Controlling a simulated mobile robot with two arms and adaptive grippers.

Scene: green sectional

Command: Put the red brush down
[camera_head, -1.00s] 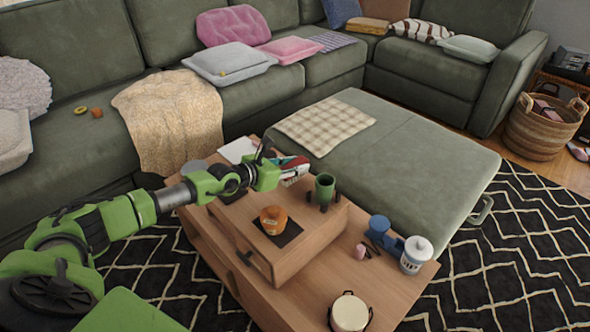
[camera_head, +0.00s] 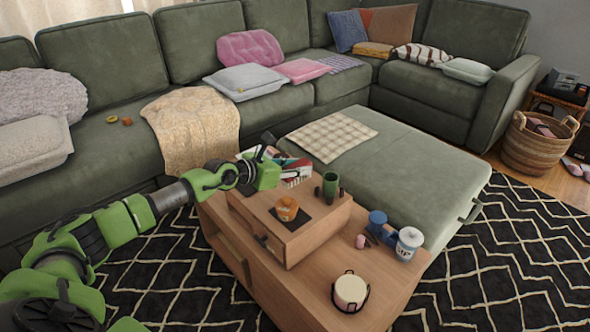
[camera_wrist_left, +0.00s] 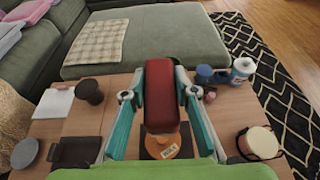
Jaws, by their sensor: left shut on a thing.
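My left gripper (camera_wrist_left: 159,98) is shut on the red brush (camera_wrist_left: 160,84); its teal fingers stand on either side of it in the left wrist view. In the head view my left gripper (camera_head: 292,171) is over the back of the wooden coffee table (camera_head: 305,282), with the brush partly hidden by the gripper. The brush appears held above the raised wooden box (camera_head: 300,243); the gap is hard to judge. My right gripper is not in view.
On the raised box stand an orange jar (camera_head: 287,208) on a dark mat and a green cup (camera_head: 330,186). A blue mug (camera_head: 377,220), a white canister (camera_head: 408,243) and a cream pot (camera_head: 350,290) stand lower on the table.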

